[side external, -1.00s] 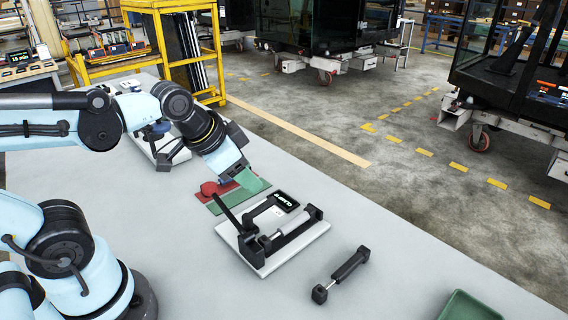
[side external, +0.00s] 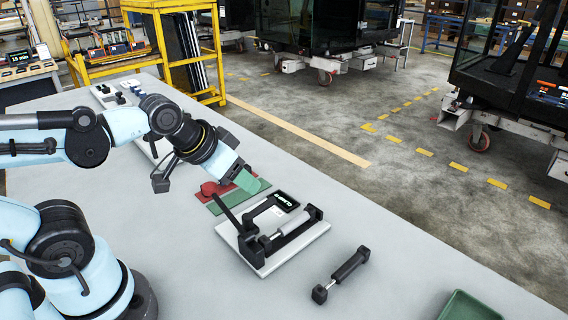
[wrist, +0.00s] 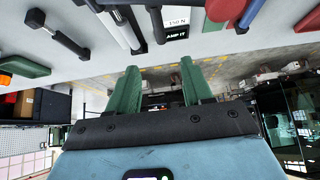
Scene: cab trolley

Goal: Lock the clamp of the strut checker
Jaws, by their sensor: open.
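The strut checker (side external: 258,262) is a white plate with a black fixture and a small display, in the middle of the table in the side view. A strut (side external: 284,232) with a light silver tube lies in its fixture. A black clamp lever (side external: 228,214) sticks up at a tilt on the checker's left side. My gripper (side external: 246,180) is above and behind the checker, apart from it, with green fingers. In the wrist view my gripper (wrist: 160,88) shows two green fingers spread apart with nothing between them. The checker's display (wrist: 176,28) shows at the top there.
A loose strut (side external: 341,275) lies right of the checker; it also shows in the wrist view (wrist: 58,34). Red and green mats (side external: 240,196) lie behind the checker. A green tray (side external: 468,307) is at the front right. The table's front middle is clear.

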